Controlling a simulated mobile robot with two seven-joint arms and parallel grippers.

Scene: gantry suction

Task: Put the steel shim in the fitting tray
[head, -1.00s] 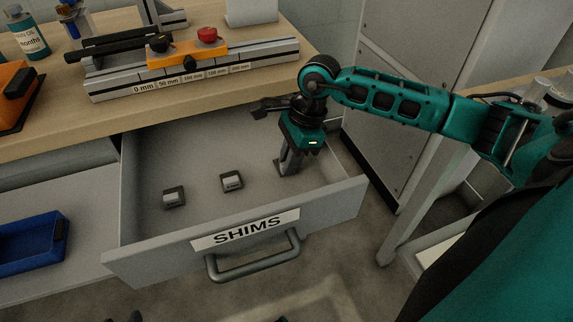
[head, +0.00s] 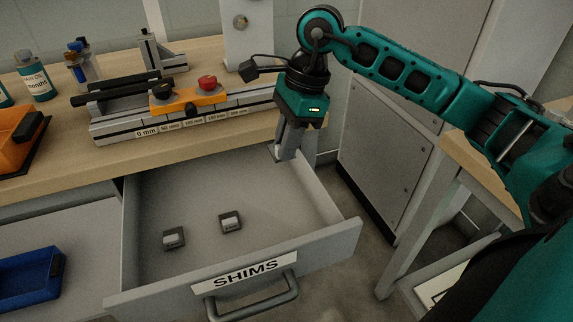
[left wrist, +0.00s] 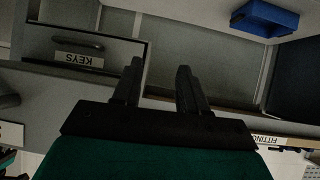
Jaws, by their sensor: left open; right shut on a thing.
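My right gripper (head: 286,156) is shut on a shim, held above the back right corner of the open SHIMS drawer (head: 330,240). Only a small grey edge of the held shim shows at the fingertips; the fingers hide most of it. Two other small grey shims lie apart on the drawer floor, a left one (head: 174,238) and a right one (head: 231,221). A blue tray (head: 30,280) stands at the lower left; it also shows in the left wrist view (left wrist: 265,18). My left gripper (left wrist: 159,70) is open and empty.
Above the drawer is a wooden bench (head: 60,165) with a measuring rail (head: 110,132), an orange bin (head: 18,140) and bottles. A grey cabinet (head: 385,150) stands right.

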